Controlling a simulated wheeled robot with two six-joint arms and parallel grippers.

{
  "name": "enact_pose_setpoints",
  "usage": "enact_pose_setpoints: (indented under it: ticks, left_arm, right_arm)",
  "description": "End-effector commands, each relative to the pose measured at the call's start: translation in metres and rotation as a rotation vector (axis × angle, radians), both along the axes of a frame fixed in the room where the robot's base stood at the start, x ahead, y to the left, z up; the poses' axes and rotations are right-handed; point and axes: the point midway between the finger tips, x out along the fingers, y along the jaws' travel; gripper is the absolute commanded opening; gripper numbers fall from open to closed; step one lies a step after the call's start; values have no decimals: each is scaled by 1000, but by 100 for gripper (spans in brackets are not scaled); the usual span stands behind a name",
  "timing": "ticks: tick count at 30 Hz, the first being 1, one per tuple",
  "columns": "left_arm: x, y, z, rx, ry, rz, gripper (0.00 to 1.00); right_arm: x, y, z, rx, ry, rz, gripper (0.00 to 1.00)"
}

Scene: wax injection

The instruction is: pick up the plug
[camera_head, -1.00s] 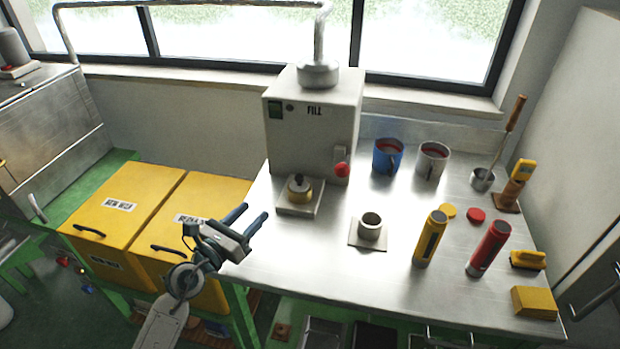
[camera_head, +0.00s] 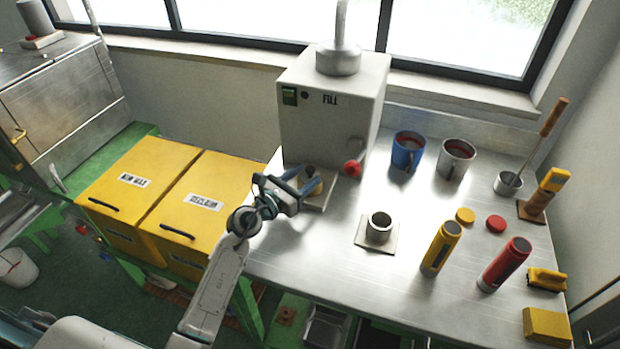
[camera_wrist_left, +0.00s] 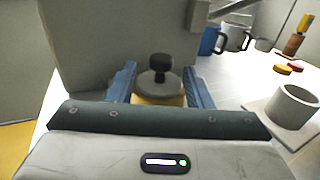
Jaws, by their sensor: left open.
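The plug (camera_wrist_left: 160,80) is a dark knob on a round grey base. It sits on a yellow body (camera_wrist_left: 158,100) under the front of the fill machine (camera_head: 330,110). In the head view the plug (camera_head: 311,172) is partly hidden by my left gripper (camera_head: 305,182). The left gripper is open. Its blue fingers point at the plug, one on each side in the left wrist view, and I see no clear contact. The lower part of the yellow body is hidden behind the gripper. My right gripper is not in view.
A metal cup (camera_head: 379,227) on a square plate stands right of the gripper. Blue (camera_head: 407,152) and grey (camera_head: 455,160) mugs stand behind it. A yellow flask (camera_head: 441,248) and red flask (camera_head: 505,264) stand further right. Yellow bins (camera_head: 140,180) are at left. The table's front middle is clear.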

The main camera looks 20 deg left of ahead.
Motion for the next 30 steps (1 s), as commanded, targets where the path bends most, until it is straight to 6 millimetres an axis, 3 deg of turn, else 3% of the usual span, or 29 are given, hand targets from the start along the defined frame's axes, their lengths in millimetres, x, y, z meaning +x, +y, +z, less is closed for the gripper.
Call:
enact_pose_setpoints:
  ticks: [5, 13, 21, 30]
  left_arm:
    - [21, -10, 1, -3, -1, 0, 47]
    - [23, -11, -1, -1, 0, 0, 47]
    - [23, -11, -1, -1, 0, 1, 0]
    - [23, -11, 2, 0, -1, 1, 0]
  right_arm:
    - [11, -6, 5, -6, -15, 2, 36]
    - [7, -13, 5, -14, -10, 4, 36]
    - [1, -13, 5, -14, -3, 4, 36]
    - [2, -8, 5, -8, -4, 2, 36]
